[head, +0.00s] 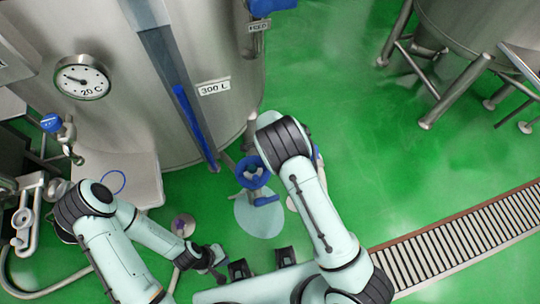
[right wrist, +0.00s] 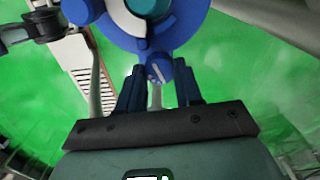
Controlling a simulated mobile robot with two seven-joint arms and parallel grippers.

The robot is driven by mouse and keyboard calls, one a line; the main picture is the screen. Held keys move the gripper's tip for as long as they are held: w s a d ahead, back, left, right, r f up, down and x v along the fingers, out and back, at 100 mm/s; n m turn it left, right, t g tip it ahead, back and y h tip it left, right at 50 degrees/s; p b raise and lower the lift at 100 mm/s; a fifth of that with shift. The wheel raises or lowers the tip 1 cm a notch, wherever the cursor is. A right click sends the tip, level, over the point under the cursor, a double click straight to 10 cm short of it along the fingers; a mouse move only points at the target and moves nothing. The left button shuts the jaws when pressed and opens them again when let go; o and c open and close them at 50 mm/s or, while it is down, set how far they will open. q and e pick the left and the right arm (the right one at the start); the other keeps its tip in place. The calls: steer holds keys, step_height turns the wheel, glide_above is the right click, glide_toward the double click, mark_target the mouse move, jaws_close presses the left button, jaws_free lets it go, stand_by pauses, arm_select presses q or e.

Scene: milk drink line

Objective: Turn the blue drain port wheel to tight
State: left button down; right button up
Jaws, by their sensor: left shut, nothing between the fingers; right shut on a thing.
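The blue drain port wheel (head: 252,172) is low beside the tank's foot in the head view, partly behind my right arm. In the right wrist view the wheel (right wrist: 183,30) fills the top, a blue ring around a white and teal centre, with rounded lobes on its rim. My right gripper (right wrist: 158,85) is shut on one lobe at the wheel's lower rim. The right fingers are hidden behind the arm in the head view. My left gripper (head: 216,264) is shut and empty, low over the floor, apart from the wheel. I cannot read any tight mark.
The steel tank (head: 115,40) marked 300 L carries a dial gauge (head: 82,77) and a blue level strip (head: 190,115). A small blue-handled valve (head: 52,123) is at left. A floor grating (head: 450,240) runs lower right. Green floor lies open at right.

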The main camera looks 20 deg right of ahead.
arm_select(q)
steer(key=shift+w+r+p, duration=0.4)
steer(key=shift+r, duration=0.2)
steer(key=shift+w+r+p, duration=0.35)
steer(key=shift+r+p, duration=0.05)
steer(key=shift+r, duration=0.2)
arm_select(e)
steer(key=shift+r+m, duration=0.1)
steer(key=shift+m, duration=1.8)
steer(key=o, duration=1)
steer(key=shift+o, duration=0.2)
arm_select(q)
steer(key=shift+w+r+p, duration=0.6)
steer(key=shift+w+r, duration=0.05)
steer(key=shift+r, duration=0.15)
arm_select(e)
step_height(320, 180, up, 13)
steer(key=shift+r, duration=0.15)
